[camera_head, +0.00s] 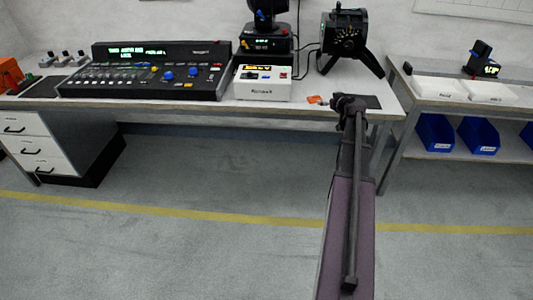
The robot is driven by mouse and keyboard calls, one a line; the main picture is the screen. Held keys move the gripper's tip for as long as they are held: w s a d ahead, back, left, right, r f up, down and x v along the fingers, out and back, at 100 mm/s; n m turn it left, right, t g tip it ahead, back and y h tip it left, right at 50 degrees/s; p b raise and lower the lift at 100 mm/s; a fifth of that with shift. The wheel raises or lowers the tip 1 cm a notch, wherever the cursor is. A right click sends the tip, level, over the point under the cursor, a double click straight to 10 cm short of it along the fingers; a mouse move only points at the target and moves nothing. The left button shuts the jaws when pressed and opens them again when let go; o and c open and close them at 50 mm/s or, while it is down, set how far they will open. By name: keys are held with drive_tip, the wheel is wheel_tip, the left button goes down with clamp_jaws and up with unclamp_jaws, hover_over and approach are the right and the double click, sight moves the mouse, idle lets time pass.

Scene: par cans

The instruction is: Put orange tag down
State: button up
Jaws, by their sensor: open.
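The orange tag (315,99) is a small bright patch at the front of the white desk, just left of my gripper (345,98). My arm reaches forward from the bottom of the head view, and its end is over the desk's front edge. The gripper is open. It is small and dark here, and its fingertips are hard to make out. I cannot tell whether the tag touches the desk or a finger.
A white box (263,88) and a lighting console (150,74) stand to the left. A black stage light (348,40) stands behind my gripper, and a dark mat (366,102) lies to the right. A second bench (450,105) holds blue bins (436,132) below.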

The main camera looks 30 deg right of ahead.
drive_tip(key=s+a+f+n+g+y, duration=0.1)
drive_tip(key=a+f+g+y, duration=0.2)
drive_tip(key=a, duration=1.2)
drive_tip(key=s+a+f+n+g+y, duration=0.1)
drive_tip(key=a+f+g+y, duration=0.2)
drive_tip(key=a, duration=1.3)
drive_tip(key=s+a+f+g+h, duration=0.2)
drive_tip(key=s+a+g, duration=0.1)
drive_tip(key=s+a, duration=0.5)
drive_tip(key=s+a+f+g+h, duration=0.1)
drive_tip(key=s+a+f+g, duration=0.2)
drive_tip(key=s+a, duration=0.6)
drive_tip(key=shift+s+a+f+g+h, duration=0.25)
drive_tip(key=shift+a+g+h, duration=0.15)
drive_tip(key=shift+a+g, duration=0.5)
drive_tip(key=shift+a, duration=0.2)
drive_tip(key=c, duration=0.6)
